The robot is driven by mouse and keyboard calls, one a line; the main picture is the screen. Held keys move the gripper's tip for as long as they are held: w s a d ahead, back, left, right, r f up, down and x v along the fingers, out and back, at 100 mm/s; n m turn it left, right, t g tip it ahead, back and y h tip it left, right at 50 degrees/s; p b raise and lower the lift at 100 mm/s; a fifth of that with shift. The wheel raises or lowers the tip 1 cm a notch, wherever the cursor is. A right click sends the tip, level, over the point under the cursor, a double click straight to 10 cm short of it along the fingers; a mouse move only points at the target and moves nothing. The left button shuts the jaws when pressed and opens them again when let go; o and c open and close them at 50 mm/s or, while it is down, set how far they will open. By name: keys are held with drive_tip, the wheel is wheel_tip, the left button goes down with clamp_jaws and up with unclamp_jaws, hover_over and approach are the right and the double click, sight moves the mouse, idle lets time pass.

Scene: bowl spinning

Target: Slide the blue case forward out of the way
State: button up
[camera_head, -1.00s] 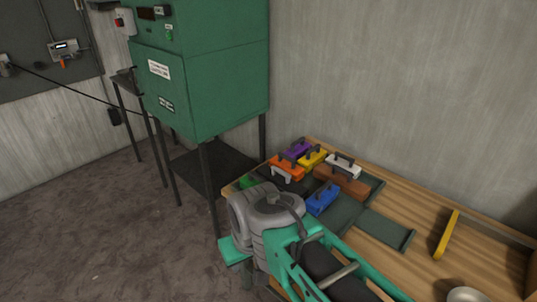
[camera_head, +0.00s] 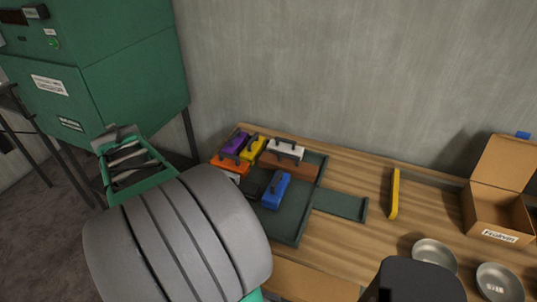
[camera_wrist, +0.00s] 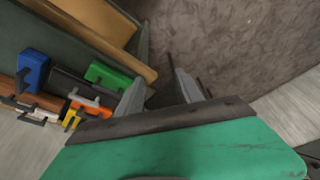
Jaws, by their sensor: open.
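The blue case (camera_head: 276,190) has a dark handle and sits upright on the dark green tray (camera_head: 292,222), in front of the brown case. In the wrist view the blue case (camera_wrist: 33,70) is at the far left, well apart from my gripper (camera_wrist: 160,80). The gripper's two grey fingers are spread with nothing between them, and they point past the table's edge toward the floor. In the head view my arm fills the lower left, beside the tray, and hides part of it.
Orange (camera_head: 230,165), purple (camera_head: 235,143), yellow (camera_head: 253,150), white (camera_head: 285,151) and brown (camera_head: 288,166) cases crowd behind the blue one. A green case (camera_wrist: 108,76) lies nearer my gripper. A yellow bar (camera_head: 395,194), bowls (camera_head: 434,254) and a cardboard box (camera_head: 499,215) stand right.

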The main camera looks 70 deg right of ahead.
drive_tip(key=s+d+m+g+p, duration=0.1)
drive_tip(key=s+d+m+p, duration=0.4)
drive_tip(key=d, duration=1.1)
drive_tip(key=m+g, duration=0.2)
drive_tip(key=m, duration=0.4)
approach(277, 178)
drive_tip(key=shift+s+a+f+h, duration=0.1)
drive_tip(key=shift+a+f+h, duration=0.1)
drive_tip(key=shift+f, duration=0.2)
drive_tip(key=shift+s+a+f+h, duration=0.1)
drive_tip(key=shift+f+h, duration=0.1)
drive_tip(key=shift+f, duration=0.2)
drive_tip(key=b+x, duration=0.4)
drive_tip(key=x, duration=0.3)
drive_tip(key=shift+w+f, duration=0.1)
drive_tip(key=shift+f, duration=0.05)
drive_tip(key=shift+c, duration=0.4)
clamp_jaws()
